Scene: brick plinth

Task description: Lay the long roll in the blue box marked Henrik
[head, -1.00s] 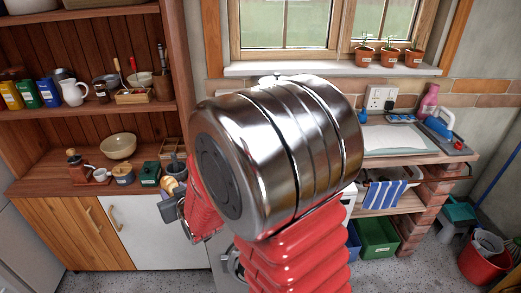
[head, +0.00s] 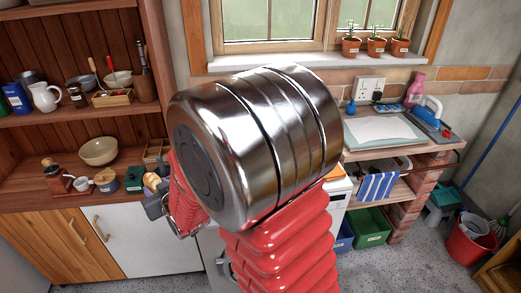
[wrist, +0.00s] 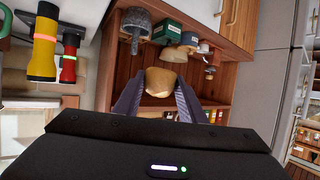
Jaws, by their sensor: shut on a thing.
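My gripper (head: 165,203) is partly hidden behind my arm in the head view. In the wrist view its two fingers (wrist: 160,88) are closed on a tan bread roll (wrist: 160,80), one on each side. The roll also shows in the head view (head: 152,181), small, at the left of my arm and in front of the wooden cupboard. A blue box (head: 344,238) stands low under the bench at the right, left of a green box. My arm covers part of it, and its label cannot be read.
The green box (head: 371,228) sits beside the brick pier (head: 404,215). A striped blue towel (head: 378,186) hangs above. A red bucket (head: 470,243) stands on the floor at right. The cupboard counter holds a bowl (head: 98,151) and a green tin (head: 134,180).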

